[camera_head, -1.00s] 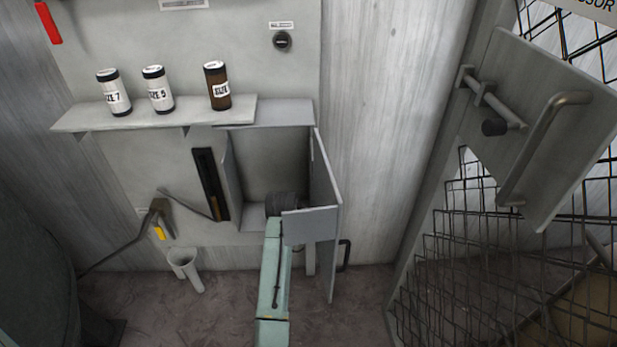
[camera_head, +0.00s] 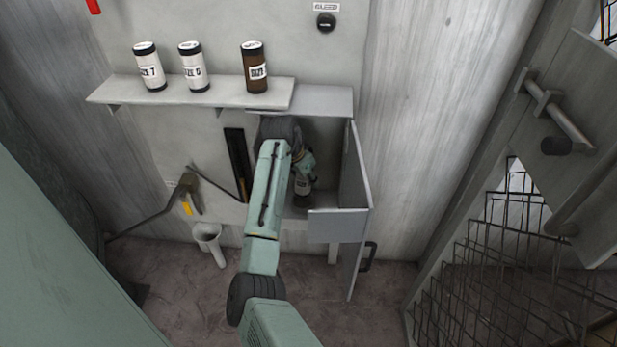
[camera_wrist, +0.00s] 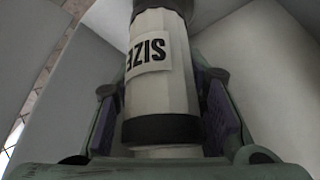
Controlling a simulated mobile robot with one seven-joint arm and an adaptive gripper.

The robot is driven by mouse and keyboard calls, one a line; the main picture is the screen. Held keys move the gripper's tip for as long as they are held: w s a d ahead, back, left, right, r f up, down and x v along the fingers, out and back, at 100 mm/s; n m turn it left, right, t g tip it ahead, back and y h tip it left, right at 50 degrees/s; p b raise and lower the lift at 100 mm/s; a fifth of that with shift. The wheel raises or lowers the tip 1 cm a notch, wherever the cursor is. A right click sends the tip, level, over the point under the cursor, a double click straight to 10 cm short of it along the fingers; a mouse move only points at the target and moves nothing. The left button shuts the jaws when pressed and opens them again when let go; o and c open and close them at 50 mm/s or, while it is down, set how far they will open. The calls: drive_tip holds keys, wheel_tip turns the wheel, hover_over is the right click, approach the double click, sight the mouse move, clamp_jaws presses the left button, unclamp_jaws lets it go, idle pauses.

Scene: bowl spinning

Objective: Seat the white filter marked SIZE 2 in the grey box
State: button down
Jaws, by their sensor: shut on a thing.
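The white filter (camera_wrist: 158,80) has a dark end band, and its label reads SIZE; the number is out of sight. My gripper (camera_wrist: 163,118) has one finger on each side of it and is shut on it. In the head view the filter (camera_head: 302,186) stands roughly upright inside the open grey box (camera_head: 354,180), low in its opening, with my gripper (camera_head: 305,165) around its upper part. My arm hides the box's left part. Whether the filter's far end is in a seat cannot be told.
A shelf (camera_head: 120,92) above the box holds two white filters, SIZE 7 (camera_head: 149,68) and one beside it (camera_head: 193,68), and a brown one (camera_head: 255,70). The box door (camera_head: 352,230) stands open on the right. A white holder (camera_head: 208,240) is at lower left.

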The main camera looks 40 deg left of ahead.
sight(306, 190)
drive_tip(key=shift+a+f+b, duration=0.6)
drive_tip(key=shift+b, duration=0.55)
drive_tip(key=shift+d+f+b, duration=0.15)
drive_tip(key=shift+f+b, duration=0.25)
drive_tip(key=shift+f, duration=0.6)
drive_tip(key=shift+d+f+b, duration=0.1)
drive_tip(key=shift+f+b, duration=0.25)
drive_tip(key=shift+f, duration=0.75)
drive_tip(key=shift+s+d+f, duration=0.1)
drive_tip(key=shift+f, duration=0.15)
drive_tip(key=shift+b+x, duration=0.45)
drive_tip(key=shift+x, duration=0.45)
drive_tip(key=c, duration=0.9)
unclamp_jaws()
drive_tip(key=shift+r, duration=0.2)
drive_tip(key=shift+r, duration=0.1)
